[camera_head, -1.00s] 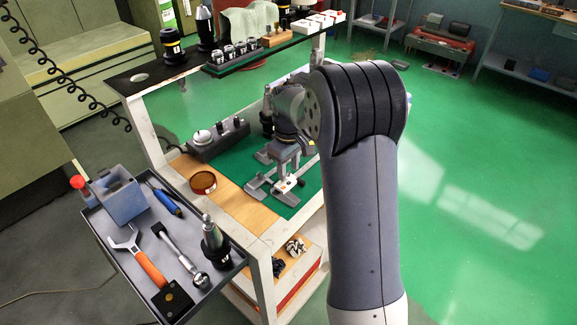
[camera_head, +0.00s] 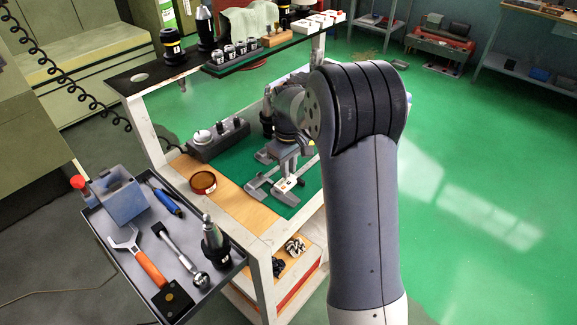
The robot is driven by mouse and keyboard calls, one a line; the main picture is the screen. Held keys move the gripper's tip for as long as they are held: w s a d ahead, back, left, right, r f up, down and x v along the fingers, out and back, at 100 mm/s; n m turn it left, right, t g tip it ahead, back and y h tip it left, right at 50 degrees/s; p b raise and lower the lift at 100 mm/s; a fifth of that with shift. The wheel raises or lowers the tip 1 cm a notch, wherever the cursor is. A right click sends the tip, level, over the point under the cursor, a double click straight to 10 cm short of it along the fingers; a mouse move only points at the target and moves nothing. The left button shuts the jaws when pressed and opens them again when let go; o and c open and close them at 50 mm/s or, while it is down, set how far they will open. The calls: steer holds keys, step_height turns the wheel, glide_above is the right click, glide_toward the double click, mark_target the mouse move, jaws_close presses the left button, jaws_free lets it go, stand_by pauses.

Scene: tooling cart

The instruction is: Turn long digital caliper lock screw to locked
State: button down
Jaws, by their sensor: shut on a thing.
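The long digital caliper (camera_head: 286,187) lies on the green mat (camera_head: 300,205) on the cart's middle shelf. It is grey with a small pale patch, and its jaws spread toward the front left. My gripper (camera_head: 287,175) points down over the caliper's body and is shut on its lock screw. The fingertips and the screw are too small and too covered to make out. I cannot tell the screw's angle. My arm hides the right part of the mat and whatever lies there.
A grey block with dials (camera_head: 217,137) stands behind the caliper to the left. An amber round dish (camera_head: 203,182) sits on the wooden strip. The upper shelf (camera_head: 150,75) holds tool holders and boxes. A side tray (camera_head: 205,300) holds a wrench and other tools.

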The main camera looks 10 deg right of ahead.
steer(key=m, duration=0.4)
steer(key=shift+p, duration=0.4)
steer(key=m, duration=0.9)
steer(key=shift+p, duration=0.4)
steer(key=shift+m, duration=2)
steer(key=c, duration=1.3)
jaws_free()
steer(key=shift+c, duration=0.2)
